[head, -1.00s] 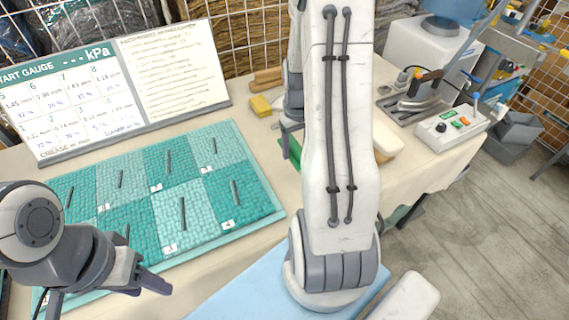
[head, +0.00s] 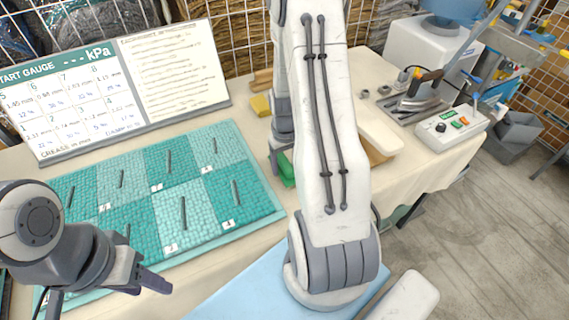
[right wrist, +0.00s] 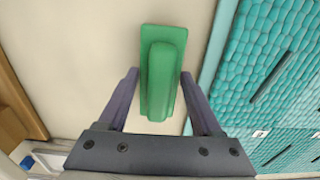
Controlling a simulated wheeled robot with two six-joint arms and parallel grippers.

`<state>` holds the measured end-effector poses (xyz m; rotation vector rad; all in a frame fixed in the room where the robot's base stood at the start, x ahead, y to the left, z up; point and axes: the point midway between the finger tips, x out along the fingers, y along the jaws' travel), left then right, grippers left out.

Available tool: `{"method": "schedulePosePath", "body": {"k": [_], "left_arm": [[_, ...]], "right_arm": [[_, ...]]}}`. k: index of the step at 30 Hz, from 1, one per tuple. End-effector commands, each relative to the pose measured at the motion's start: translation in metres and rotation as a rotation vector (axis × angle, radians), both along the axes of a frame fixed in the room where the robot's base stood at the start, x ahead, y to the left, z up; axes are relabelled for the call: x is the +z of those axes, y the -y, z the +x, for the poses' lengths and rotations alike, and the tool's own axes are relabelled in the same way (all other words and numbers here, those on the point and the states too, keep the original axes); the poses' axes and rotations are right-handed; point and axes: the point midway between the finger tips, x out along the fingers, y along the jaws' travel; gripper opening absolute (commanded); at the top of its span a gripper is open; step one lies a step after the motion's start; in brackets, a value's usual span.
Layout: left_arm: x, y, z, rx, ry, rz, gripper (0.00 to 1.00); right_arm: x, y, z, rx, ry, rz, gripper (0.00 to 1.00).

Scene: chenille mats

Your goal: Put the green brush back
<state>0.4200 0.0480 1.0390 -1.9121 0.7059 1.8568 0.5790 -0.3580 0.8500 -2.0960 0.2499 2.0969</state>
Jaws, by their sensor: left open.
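The green brush (head: 286,171) lies on the cream table just right of the teal mats, partly hidden behind my right arm in the head view. In the right wrist view the brush (right wrist: 161,75) has a raised handle on a flat rectangular base. My right gripper (right wrist: 160,78) is open, with one finger on each side of the brush and small gaps beside its handle. My left gripper (head: 108,288) is open and empty at the lower left, in front of the mats.
The teal mat board (head: 262,212) carries several dark strips and number tags. A gauge chart (head: 75,95) stands behind it. A yellow block (head: 260,105) lies on the table behind the brush. A control box (head: 452,128) stands at the right.

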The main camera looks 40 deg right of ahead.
Motion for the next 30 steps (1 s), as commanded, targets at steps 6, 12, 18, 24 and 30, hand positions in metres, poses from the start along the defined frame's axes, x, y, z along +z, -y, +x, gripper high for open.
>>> {"method": "schedulePosePath", "body": {"k": [6,12,18,24,30], "left_arm": [[0.000,0.000,0.000,0.000,0.000,0.000,0.50],[0.002,0.000,0.000,0.000,0.000,0.000,0.50],[0.001,0.000,0.000,0.000,0.000,0.000,0.50],[0.001,0.000,0.000,0.000,0.000,0.000,0.50],[0.001,0.000,0.000,0.000,0.000,0.000,0.50]], "right_arm": [[0.000,0.000,0.000,0.000,0.000,0.000,0.94],[0.003,0.000,0.000,0.000,0.001,0.000,0.94],[0.028,0.001,0.001,0.000,0.005,-0.003,0.94],[0.073,0.001,0.001,0.000,0.006,-0.004,0.94],[0.108,0.000,0.001,0.000,0.004,-0.002,0.94]]}}
